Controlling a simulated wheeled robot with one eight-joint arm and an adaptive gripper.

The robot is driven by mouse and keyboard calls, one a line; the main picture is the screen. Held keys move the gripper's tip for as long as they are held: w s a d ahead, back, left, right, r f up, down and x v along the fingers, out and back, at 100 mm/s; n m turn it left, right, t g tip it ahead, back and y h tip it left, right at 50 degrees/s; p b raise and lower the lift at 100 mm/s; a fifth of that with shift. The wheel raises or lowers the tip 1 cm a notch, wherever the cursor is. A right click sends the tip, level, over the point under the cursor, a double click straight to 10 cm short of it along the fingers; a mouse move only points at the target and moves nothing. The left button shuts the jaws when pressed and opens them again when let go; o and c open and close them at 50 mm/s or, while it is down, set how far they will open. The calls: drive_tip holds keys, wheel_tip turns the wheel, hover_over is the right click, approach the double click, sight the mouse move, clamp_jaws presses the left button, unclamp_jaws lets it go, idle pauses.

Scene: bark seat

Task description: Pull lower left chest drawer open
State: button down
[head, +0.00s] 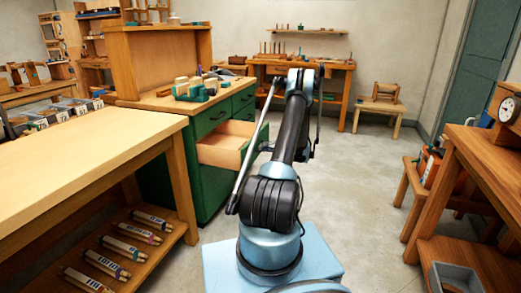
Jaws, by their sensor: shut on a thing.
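The green chest (178,172) with a wooden top stands left of my arm. Its lower left drawer (222,150) is pulled well out, showing a pale wooden inside that looks empty. The upper left drawer (212,118) above it is shut. My gripper (266,147) shows only as a small dark part at the outer end of the open drawer, mostly hidden behind my arm. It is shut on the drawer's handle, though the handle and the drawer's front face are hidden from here.
A pale workbench (90,150) fills the left foreground, with rolled items on its lower shelf. A wooden bench (485,165) stands at the right. The floor (350,175) right of my arm is clear.

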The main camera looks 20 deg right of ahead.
drive_tip(key=c, duration=1.7)
unclamp_jaws()
drive_tip(key=shift+f, duration=0.1)
drive_tip(key=v, duration=1.2)
